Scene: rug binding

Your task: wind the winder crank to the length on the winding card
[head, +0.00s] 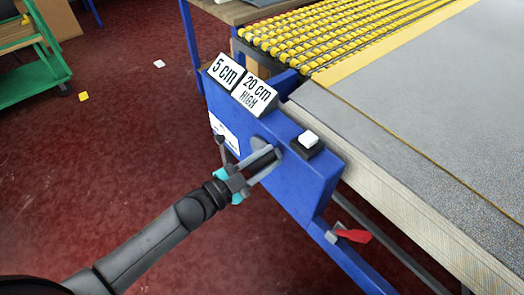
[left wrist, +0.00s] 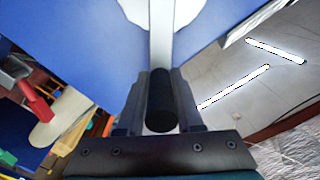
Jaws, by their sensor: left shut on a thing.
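The winder crank is on the side of the blue machine frame (head: 300,184). Its black handle (left wrist: 161,98) sits between the fingers of my left gripper (head: 258,164), and a grey crank arm (left wrist: 161,40) runs from it toward a round pale hub in the left wrist view. My left gripper is shut on the handle. Two cards stand on top of the frame: one reads "5 cm" (head: 226,71), the other "20 cm HIGH" (head: 255,92). I cannot tell which is the winding card. My right gripper is not in view.
A white button on a black block (head: 308,139) is on the frame top. A red lever (head: 353,235) sticks out lower down. A grey rug (head: 440,90) lies on the table at right, with yellow rollers (head: 300,38) behind. A green cart (head: 35,65) stands far left; red floor between is mostly open.

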